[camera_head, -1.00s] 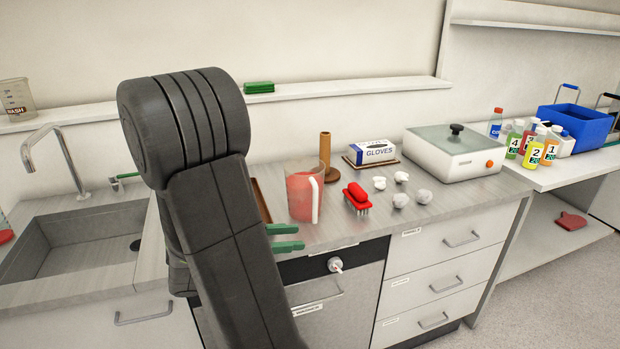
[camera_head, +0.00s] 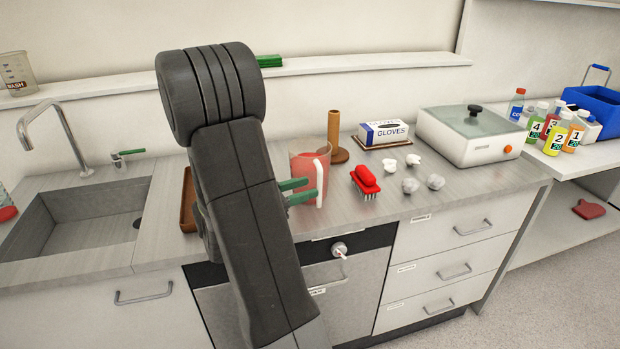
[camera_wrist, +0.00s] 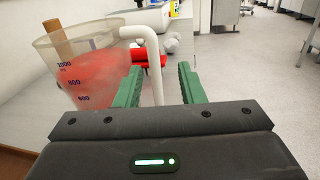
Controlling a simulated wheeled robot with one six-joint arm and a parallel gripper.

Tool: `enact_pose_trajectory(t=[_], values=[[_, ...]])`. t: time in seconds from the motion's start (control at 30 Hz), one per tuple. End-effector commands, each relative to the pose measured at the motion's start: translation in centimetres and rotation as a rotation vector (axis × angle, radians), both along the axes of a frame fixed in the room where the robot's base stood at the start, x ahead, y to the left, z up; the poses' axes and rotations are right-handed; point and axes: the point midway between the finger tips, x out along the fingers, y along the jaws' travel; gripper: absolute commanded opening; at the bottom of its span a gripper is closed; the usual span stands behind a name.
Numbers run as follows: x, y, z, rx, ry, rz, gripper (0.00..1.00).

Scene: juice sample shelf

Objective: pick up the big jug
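The big jug (camera_head: 309,163) is a clear measuring jug with red contents and a white handle, upright on the counter. In the wrist view the jug (camera_wrist: 85,72) is at the left, with volume marks on its wall. Its white handle (camera_wrist: 153,60) comes down between the two green fingers. My gripper (camera_wrist: 157,80) is open, one finger on each side of the handle, with a gap visible around it. In the head view the green fingertips of my gripper (camera_head: 304,190) overlap the front of the jug near the handle. The arm hides part of the counter left of the jug.
A wooden paper-roll stand (camera_head: 334,135) is behind the jug. A red brush (camera_head: 366,180) and crumpled white balls (camera_head: 411,185) lie to its right. A brown tray (camera_head: 189,205) is at the left, partly hidden. A gloves box (camera_head: 384,133) stands further back.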

Motion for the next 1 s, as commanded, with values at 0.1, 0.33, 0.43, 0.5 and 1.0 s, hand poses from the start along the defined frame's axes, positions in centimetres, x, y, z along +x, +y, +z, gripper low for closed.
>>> enact_pose_trajectory(t=[0.1, 0.33, 0.43, 0.5, 1.0], values=[[0.4, -0.6, 0.1, 0.0, 0.0, -0.003, 0.36], [2.3, -2.9, 0.5, 0.0, 0.001, -0.005, 0.36], [2.8, -3.7, 0.4, 0.001, 0.001, -0.004, 0.36], [3.0, -4.1, 0.4, 0.0, 0.001, -0.002, 0.36], [3.1, -4.3, 0.4, 0.001, 0.0, -0.001, 0.0]])
